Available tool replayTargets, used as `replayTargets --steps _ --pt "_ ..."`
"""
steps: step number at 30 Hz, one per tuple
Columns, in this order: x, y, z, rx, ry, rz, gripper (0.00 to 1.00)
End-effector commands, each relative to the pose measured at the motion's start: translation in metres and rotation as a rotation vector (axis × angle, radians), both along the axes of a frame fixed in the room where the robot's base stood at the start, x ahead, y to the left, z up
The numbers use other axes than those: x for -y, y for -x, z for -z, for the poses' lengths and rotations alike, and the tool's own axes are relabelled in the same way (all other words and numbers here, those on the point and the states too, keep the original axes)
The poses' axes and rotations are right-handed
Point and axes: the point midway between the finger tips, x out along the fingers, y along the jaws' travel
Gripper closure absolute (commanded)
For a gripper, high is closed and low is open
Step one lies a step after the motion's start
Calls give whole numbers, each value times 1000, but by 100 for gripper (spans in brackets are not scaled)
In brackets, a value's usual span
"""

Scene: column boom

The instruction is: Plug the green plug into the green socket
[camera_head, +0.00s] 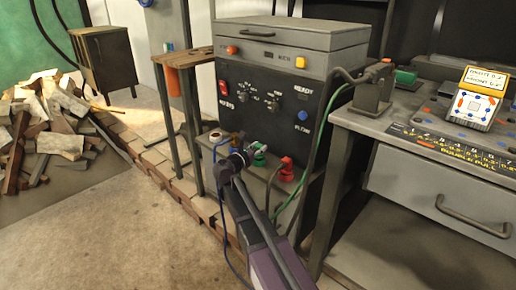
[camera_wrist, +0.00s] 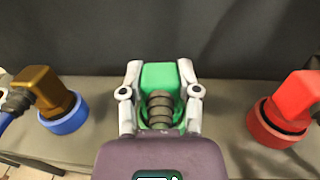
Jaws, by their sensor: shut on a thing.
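My gripper (camera_head: 250,155) is low in front of the dark control panel, at a ledge with several sockets. In the wrist view, its two fingers (camera_wrist: 160,78) are shut on the sides of the green plug (camera_wrist: 159,75), which has a ribbed grey-brown cable end facing the camera. The green plug also shows in the head view (camera_head: 260,148), just past my fingertips. Green also shows below it there, perhaps the green socket (camera_head: 260,160). My gripper and the plug hide most of it, so I cannot tell whether the plug is seated.
A brown plug (camera_wrist: 42,88) stands in a blue-ringed socket (camera_wrist: 66,118) at left. A red plug (camera_wrist: 296,95) stands in a red socket (camera_wrist: 268,128) at right. A green cable (camera_head: 318,150) hangs right of the panel. A workbench (camera_head: 362,118) stands at right.

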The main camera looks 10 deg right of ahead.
Motion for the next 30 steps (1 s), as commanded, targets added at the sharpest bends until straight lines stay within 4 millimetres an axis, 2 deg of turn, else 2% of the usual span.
replayTargets --steps 6,7,8,21,30 --pt "0 0 4 0 0 0 100" --pt "0 0 3 0 0 0 51" --pt "0 0 3 0 0 0 43" --pt "-1 1 3 0 0 0 43" --pt "-11 11 3 0 0 0 43"
